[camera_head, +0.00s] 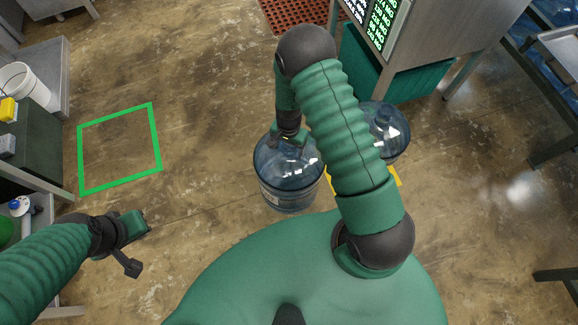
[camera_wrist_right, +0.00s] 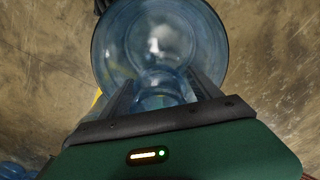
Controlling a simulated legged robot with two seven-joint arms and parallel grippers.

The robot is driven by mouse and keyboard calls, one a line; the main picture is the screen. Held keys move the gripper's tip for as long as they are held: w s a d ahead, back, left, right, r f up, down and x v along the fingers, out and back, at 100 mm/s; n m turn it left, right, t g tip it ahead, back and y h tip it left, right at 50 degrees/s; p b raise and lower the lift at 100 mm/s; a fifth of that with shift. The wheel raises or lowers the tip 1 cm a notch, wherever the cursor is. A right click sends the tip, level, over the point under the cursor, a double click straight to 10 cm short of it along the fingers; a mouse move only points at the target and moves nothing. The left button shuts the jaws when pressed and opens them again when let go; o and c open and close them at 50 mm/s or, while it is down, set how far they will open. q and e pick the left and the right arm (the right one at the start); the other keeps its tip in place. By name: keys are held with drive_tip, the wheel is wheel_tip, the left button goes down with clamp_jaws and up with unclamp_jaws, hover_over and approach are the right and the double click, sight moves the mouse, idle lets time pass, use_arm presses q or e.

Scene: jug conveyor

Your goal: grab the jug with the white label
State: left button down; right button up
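A clear blue jug (camera_head: 287,178) stands upright on the floor in the middle of the head view, with a pale label patch (camera_head: 270,197) low on its left side. My right gripper (camera_head: 288,139) is directly above it, fingers spread. In the right wrist view the jug (camera_wrist_right: 160,45) fills the top, and its neck (camera_wrist_right: 160,96) lies between the two fingers of my right gripper (camera_wrist_right: 162,88). The fingers look apart, without a clear grip on the neck. My left gripper (camera_head: 139,244) is open and empty at the lower left, away from the jug.
A second blue jug (camera_head: 388,130) stands to the right, partly hidden by my right arm, with yellow marking (camera_head: 392,176) nearby. A green square outline (camera_head: 158,137) marks bare floor at the left. A metal cabinet (camera_head: 440,35) stands at the back right.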

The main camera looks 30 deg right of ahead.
drive_tip(key=shift+d, duration=0.15)
drive_tip(key=c, duration=0.7)
clamp_jaws()
